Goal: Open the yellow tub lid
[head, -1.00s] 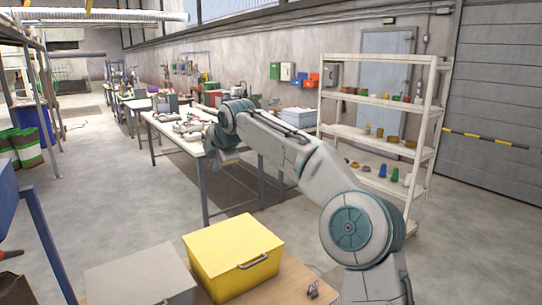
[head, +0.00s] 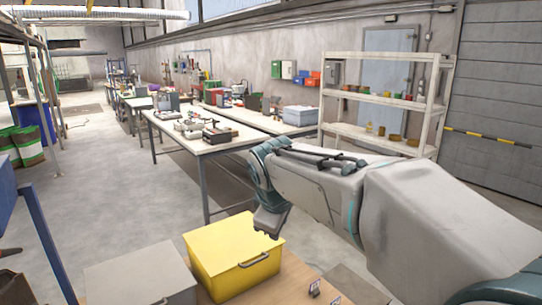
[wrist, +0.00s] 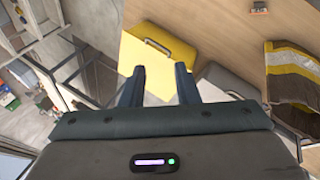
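The yellow tub (head: 235,262) stands on a wooden bench at the bottom of the head view. Its yellow lid (head: 228,240) is down on it, and a dark handle (head: 254,260) shows on its front side. In the wrist view the yellow tub (wrist: 158,62) lies just beyond my fingers, with its handle (wrist: 157,46) in sight. My gripper (wrist: 160,78) is open with nothing between its fingers. In the head view my gripper (head: 270,228) hangs at the tub's far right corner; whether it touches cannot be told.
A grey tub (head: 142,274) stands close to the left of the yellow one. Small tagged items (head: 315,288) sit on the bench (head: 290,272) to its right. In the wrist view a yellow and grey striped cloth item (wrist: 290,75) lies at the right. Worktables and a white shelf stand farther off.

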